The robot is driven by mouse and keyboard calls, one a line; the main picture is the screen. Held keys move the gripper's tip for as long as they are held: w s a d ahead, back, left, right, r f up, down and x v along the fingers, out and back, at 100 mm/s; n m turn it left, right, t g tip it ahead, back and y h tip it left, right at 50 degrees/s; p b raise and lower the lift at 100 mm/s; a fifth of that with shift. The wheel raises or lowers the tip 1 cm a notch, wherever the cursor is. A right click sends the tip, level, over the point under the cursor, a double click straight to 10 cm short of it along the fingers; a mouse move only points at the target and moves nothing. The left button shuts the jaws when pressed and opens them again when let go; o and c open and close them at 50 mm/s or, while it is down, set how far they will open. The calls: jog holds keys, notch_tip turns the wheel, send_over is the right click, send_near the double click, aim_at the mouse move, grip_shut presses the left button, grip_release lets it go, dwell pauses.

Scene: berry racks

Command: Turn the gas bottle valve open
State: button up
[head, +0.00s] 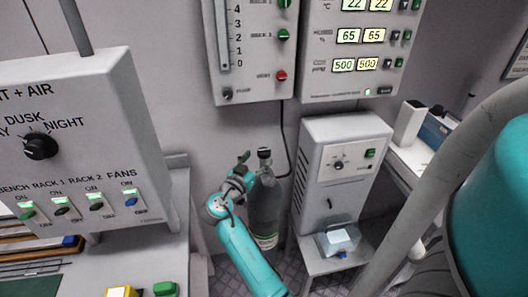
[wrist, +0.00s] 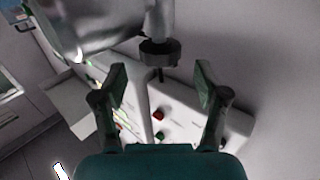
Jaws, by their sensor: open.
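The gas bottle (head: 264,208) is a grey upright cylinder with a pale label low on its side. It stands by the wall in the head view. Its valve is a dark round knob (head: 264,153) on top. In the wrist view the knob (wrist: 159,53) shows beyond the fingertips, roughly centred between them, with the metal bottle (wrist: 100,22) at the upper left. My gripper (wrist: 161,80) is open and empty, with dark green finger pads on either side. In the head view my gripper (head: 244,163) is just left of the bottle's top. I see no contact with the knob.
A grey cabinet (head: 335,170) stands right of the bottle, with a low stand (head: 325,262) before it. A light and air switch panel (head: 80,130) is on the left. Wall control panels (head: 255,60) hang above the bottle. A dark hose (head: 284,130) runs behind the bottle.

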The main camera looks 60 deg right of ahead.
aim_at(261, 155)
jog(key=shift+w+d, duration=0.1)
jog(key=shift+d, duration=2.4)
jog(key=c, duration=1.2)
jog(key=shift+o, duration=0.2)
jog(key=shift+g, duration=0.4)
